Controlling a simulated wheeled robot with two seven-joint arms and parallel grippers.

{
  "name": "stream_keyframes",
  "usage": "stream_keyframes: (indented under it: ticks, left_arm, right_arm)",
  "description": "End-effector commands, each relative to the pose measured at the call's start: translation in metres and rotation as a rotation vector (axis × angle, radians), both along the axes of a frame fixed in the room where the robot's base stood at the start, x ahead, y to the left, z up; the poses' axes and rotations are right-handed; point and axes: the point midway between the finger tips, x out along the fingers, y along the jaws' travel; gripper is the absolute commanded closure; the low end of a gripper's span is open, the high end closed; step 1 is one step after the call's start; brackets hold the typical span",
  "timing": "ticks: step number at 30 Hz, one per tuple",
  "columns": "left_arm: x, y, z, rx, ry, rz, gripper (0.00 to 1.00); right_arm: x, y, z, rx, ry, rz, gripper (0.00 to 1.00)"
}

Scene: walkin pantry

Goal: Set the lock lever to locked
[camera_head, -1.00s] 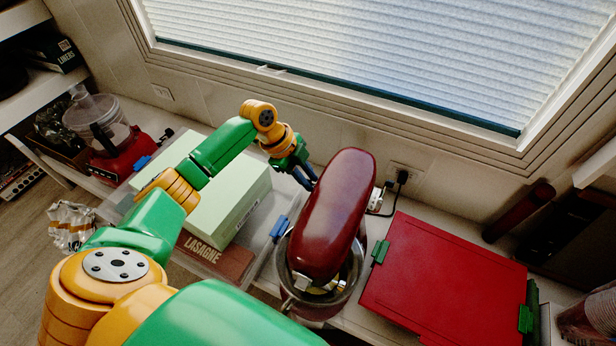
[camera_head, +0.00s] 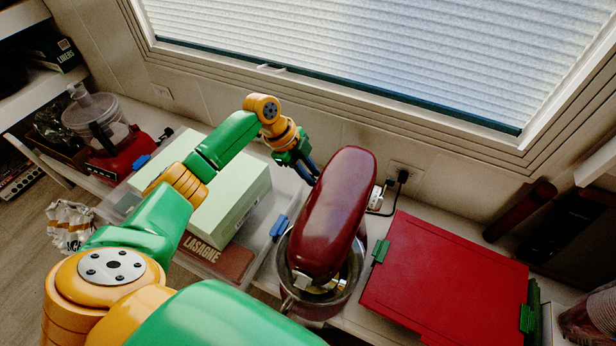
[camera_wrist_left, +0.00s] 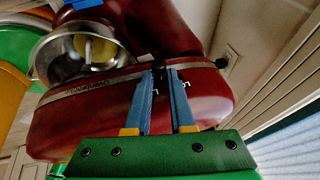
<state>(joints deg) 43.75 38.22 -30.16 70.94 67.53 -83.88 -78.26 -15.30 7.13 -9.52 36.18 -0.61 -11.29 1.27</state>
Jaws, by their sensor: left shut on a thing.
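A dark red stand mixer (camera_head: 336,215) stands on the counter, its head above a metal bowl (camera_head: 348,275). The mixer also fills much of the left wrist view (camera_wrist_left: 165,35), with its bowl (camera_wrist_left: 75,50) at upper left. My left gripper (camera_head: 311,176) reaches the mixer's far side. In the left wrist view its two blue fingers (camera_wrist_left: 161,78) are shut on a small dark part at the mixer's silver trim band, seemingly the lock lever (camera_wrist_left: 158,74). The fingers partly hide it, so I cannot tell its setting. My right gripper is not in view.
A black knob (camera_wrist_left: 221,63) sticks out near the gripper. A plugged-in cord (camera_head: 385,200) runs by the wall. A red lidded box (camera_head: 445,275) stands right of the mixer; a clear bin with pale green boxes (camera_head: 225,205) stands left.

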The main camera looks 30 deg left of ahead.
Motion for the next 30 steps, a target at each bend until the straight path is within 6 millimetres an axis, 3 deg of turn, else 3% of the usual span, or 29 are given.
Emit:
stream_keyframes:
  ticks: [4, 12, 13, 15, 24, 30]
  left_arm:
    - [0.013, 0.001, -0.001, 0.000, -0.003, 0.000, 1.00]
    - [0.014, 0.001, 0.002, 0.001, -0.006, 0.001, 1.00]
    - [0.014, 0.001, 0.002, 0.000, -0.006, 0.000, 0.70]
    - [0.014, 0.001, 0.002, 0.000, -0.006, 0.000, 0.52]
    - [0.013, 0.001, 0.002, 0.000, -0.004, -0.001, 0.51]
    - [0.006, 0.015, 0.039, 0.001, -0.007, 0.000, 0.51]
  right_arm:
    - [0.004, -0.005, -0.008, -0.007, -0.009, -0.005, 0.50]
    - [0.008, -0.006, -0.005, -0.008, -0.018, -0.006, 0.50]
    - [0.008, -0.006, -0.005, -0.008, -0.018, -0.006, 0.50]
    - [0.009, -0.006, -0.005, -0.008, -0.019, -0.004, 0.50]
    - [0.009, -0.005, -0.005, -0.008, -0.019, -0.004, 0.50]
    - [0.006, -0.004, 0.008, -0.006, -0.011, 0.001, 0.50]
